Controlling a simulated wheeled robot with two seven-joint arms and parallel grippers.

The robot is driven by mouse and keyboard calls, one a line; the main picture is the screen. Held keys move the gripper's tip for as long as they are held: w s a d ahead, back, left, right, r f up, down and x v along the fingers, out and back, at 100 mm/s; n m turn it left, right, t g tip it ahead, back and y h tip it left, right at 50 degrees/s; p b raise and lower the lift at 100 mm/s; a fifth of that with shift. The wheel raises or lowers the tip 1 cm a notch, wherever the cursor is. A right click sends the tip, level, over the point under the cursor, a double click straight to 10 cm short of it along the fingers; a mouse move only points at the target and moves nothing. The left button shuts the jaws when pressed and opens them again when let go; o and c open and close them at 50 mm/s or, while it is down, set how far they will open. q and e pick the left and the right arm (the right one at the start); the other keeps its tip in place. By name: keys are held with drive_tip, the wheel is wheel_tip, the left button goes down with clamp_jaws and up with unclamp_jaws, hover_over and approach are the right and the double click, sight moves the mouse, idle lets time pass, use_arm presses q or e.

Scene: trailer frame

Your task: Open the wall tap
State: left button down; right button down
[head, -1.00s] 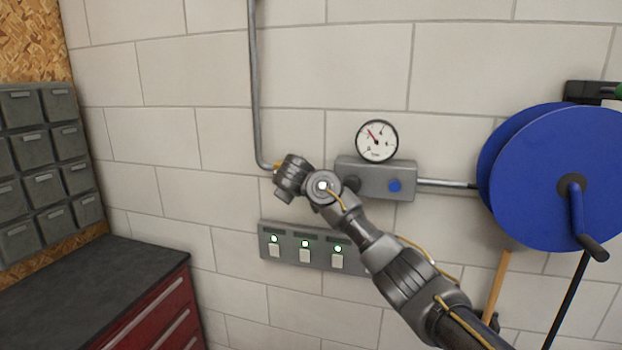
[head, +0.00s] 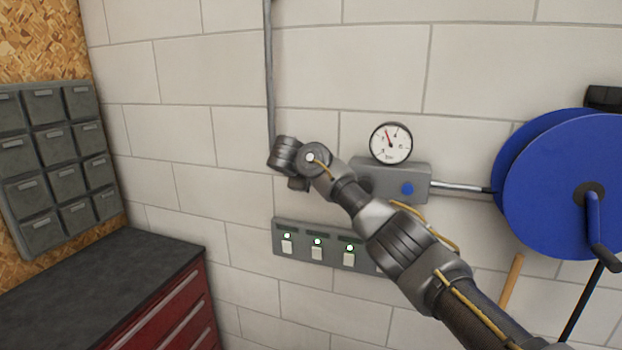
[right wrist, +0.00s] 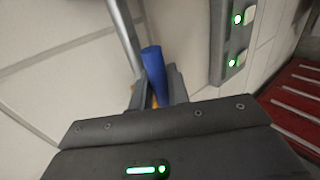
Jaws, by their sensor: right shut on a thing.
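The tap's blue handle (right wrist: 153,75) shows in the right wrist view between the fingers of my right gripper (right wrist: 158,92). The gripper is shut on it. A bit of yellow, brass-like fitting shows beside the fingers, mostly hidden. In the head view my right wrist covers the tap and the gripper's fingers at the lower end of the grey vertical pipe (head: 269,75). The pipe also shows in the right wrist view (right wrist: 124,35). How far the handle is turned cannot be told. My left gripper is not in view.
A grey box (head: 425,180) with a blue button and a round gauge (head: 390,143) sits right of my wrist. A switch panel (head: 333,257) is below. A blue hose reel (head: 545,205) stands out at the right. A dark-topped red cabinet (head: 110,290) and grey bins are left.

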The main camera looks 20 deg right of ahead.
idle(0.3)
drive_tip(key=c, duration=1.4)
unclamp_jaws()
